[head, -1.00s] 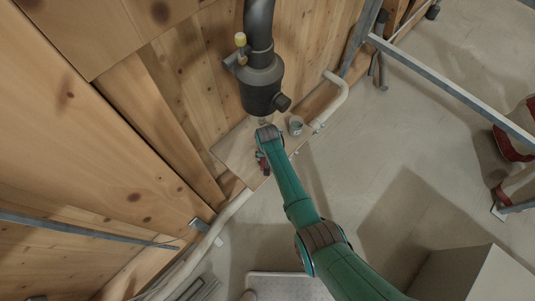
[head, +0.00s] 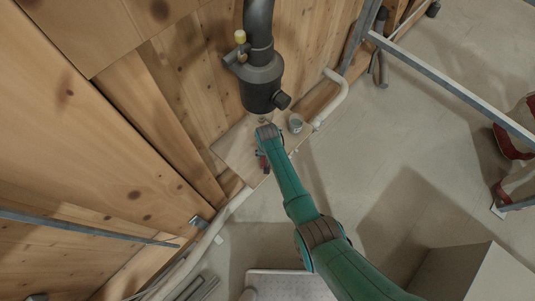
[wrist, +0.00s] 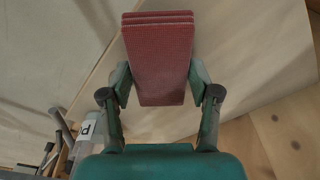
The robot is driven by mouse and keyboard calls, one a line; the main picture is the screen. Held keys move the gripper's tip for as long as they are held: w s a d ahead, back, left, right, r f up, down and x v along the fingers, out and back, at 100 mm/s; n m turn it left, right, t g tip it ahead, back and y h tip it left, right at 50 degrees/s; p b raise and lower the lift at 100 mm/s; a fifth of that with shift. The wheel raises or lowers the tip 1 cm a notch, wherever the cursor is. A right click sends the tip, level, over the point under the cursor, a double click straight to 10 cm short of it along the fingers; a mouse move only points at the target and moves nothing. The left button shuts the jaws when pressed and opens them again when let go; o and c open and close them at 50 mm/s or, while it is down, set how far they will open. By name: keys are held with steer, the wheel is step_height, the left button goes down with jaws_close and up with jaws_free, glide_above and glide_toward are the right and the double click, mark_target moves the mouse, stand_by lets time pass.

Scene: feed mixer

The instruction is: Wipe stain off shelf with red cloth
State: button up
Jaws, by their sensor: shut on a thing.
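The red cloth (wrist: 160,60) is a folded, ribbed pad held between the two fingers of my gripper (wrist: 160,85) in the wrist view. In the head view a small red bit of the cloth (head: 263,163) shows beside the end of my arm. The shelf (head: 236,150) is a pale board against the wooden wall, and my gripper is over it. The bare shelf surface (wrist: 245,50) fills much of the wrist view behind the cloth. I cannot tell whether the cloth touches the shelf. I cannot make out a stain; the arm and cloth hide part of the board.
A small grey cup (head: 296,124) stands at the shelf's right end. A thick dark pipe with a valve (head: 262,85) hangs above the shelf's back. A pale pipe (head: 336,100) runs past the shelf's right end. Open floor (head: 400,130) lies to the right.

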steer(key=shift+f, duration=0.75)
